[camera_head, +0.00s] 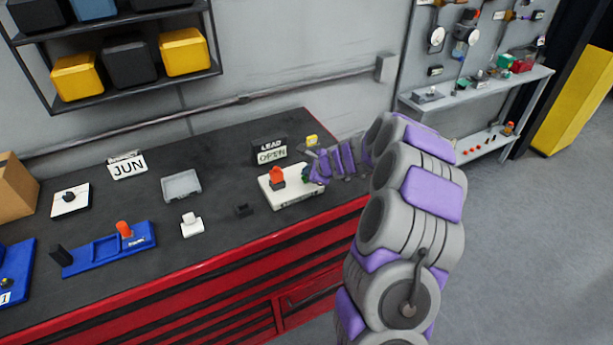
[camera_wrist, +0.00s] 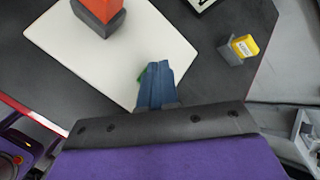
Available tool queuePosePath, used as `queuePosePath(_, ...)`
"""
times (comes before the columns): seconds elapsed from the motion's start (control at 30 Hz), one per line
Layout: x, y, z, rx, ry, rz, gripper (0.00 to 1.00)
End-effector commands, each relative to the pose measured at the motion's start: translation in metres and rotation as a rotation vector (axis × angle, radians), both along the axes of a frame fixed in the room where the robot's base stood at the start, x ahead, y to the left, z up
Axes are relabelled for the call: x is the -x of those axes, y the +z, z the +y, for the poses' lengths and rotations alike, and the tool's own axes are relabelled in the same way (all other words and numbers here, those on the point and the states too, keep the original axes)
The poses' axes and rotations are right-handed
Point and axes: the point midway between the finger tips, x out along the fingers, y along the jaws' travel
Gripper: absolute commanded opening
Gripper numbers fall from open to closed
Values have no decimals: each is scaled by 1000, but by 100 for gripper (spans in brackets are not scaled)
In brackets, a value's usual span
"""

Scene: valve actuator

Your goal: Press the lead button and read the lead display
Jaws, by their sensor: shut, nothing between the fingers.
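A white box (camera_head: 292,194) on the dark bench top carries an orange-red lever (camera_head: 278,175) and a green button (camera_head: 305,174) at its right side. Behind it stands the lead display (camera_head: 271,152), a dark block labelled LEAD whose light panel appears to read OPEN. My gripper (camera_head: 314,174) is shut and empty, its tips right at the green button. In the wrist view, my blue fingertips (camera_wrist: 154,74) are together over the white box (camera_wrist: 150,40) and largely hide the green button (camera_wrist: 141,75). I cannot tell if they touch it. The orange lever (camera_wrist: 97,12) is at upper left.
A yellow-topped block (camera_head: 312,141) stands behind my gripper. To the left are a small white part (camera_head: 191,224), a small black part (camera_head: 243,210), a grey tray (camera_head: 181,186), a JUN sign (camera_head: 127,166) and a blue fixture (camera_head: 108,249). A wall shelf with bins hangs above.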

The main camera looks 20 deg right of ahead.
Motion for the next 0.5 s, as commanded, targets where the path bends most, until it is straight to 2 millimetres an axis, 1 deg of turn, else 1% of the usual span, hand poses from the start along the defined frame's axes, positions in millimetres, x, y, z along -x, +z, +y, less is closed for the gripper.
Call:
queuePosePath(0.03,0,6,0,0,0,0,0)
queuePosePath(0.13,0,10,0,0,0,0,0)
queuePosePath(0.5,0,10,0,1,1,0,0)
